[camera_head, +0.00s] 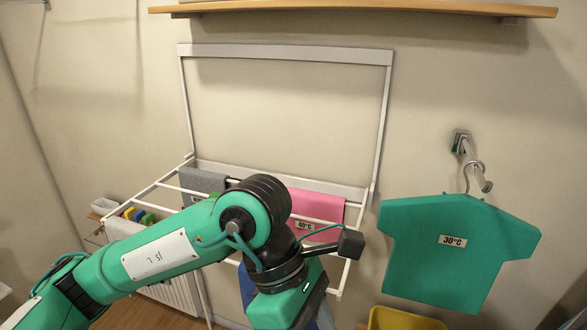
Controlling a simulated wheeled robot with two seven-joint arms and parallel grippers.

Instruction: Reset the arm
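My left arm (160,255), green with black joints, reaches in from the lower left and bends downward near the middle of the camera_head view. Its lower part (285,300) runs to the bottom edge of the picture, in front of the drying rack. No gripper fingers show on it, so I cannot see whether it holds anything. My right arm and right gripper do not show.
A white wall drying rack (285,54) is folded out, with grey (200,182), pink (318,206) and partly hidden blue cloths. A green shirt-shaped piece labelled 30°C (455,265) hangs from a wall hook (470,160). A yellow container (400,319) stands below. A wooden shelf (350,7) is above.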

